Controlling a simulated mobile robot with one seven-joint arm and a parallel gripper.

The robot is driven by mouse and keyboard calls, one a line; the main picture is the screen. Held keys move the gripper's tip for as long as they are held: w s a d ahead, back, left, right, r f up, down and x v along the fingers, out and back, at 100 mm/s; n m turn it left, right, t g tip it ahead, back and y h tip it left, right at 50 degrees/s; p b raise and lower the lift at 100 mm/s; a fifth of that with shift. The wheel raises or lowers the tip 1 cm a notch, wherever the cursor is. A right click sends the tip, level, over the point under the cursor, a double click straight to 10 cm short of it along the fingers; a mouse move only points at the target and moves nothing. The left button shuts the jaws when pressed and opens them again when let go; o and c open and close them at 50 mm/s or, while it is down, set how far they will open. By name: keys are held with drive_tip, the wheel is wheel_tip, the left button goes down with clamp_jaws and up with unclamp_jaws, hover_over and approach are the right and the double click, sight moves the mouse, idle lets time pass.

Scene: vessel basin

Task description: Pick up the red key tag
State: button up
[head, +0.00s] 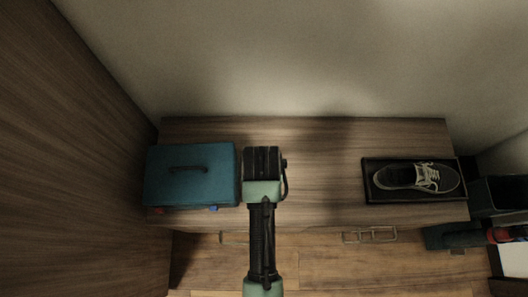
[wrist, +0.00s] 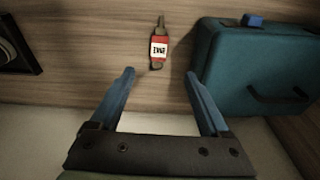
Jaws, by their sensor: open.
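The red key tag (wrist: 159,50) lies on the wooden bench top in the wrist view, with a white label and dark ends. In the head view it does not show; my arm and gripper (head: 262,163) may cover it. In the wrist view my gripper (wrist: 160,73) has its two blue fingers spread wide with nothing between them. The tag appears just beyond the fingertips, roughly centred between them, and untouched. I cannot tell how high the fingertips are above the bench.
A teal case (head: 190,177) with a dark handle stands left of my gripper; it shows at right in the wrist view (wrist: 255,70). A sneaker (head: 418,178) sits on a dark tray (head: 375,192) at right. The bench (head: 325,170) between is clear. Walls rise behind and left.

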drive_tip(key=f, duration=0.2)
drive_tip(key=f+b, duration=0.1)
drive_tip(key=f, duration=0.2)
drive_tip(key=w+f+b, duration=0.1)
drive_tip(key=f, duration=0.1)
drive_tip(key=shift+f, duration=0.2)
drive_tip(key=f+b, duration=0.2)
drive_tip(key=f, duration=0.1)
drive_tip(key=f+b, duration=0.1)
drive_tip(key=f, duration=0.1)
drive_tip(key=shift+w+d+f, duration=0.1)
drive_tip(key=shift+w+d, duration=0.05)
drive_tip(key=shift+w, duration=0.15)
clamp_jaws()
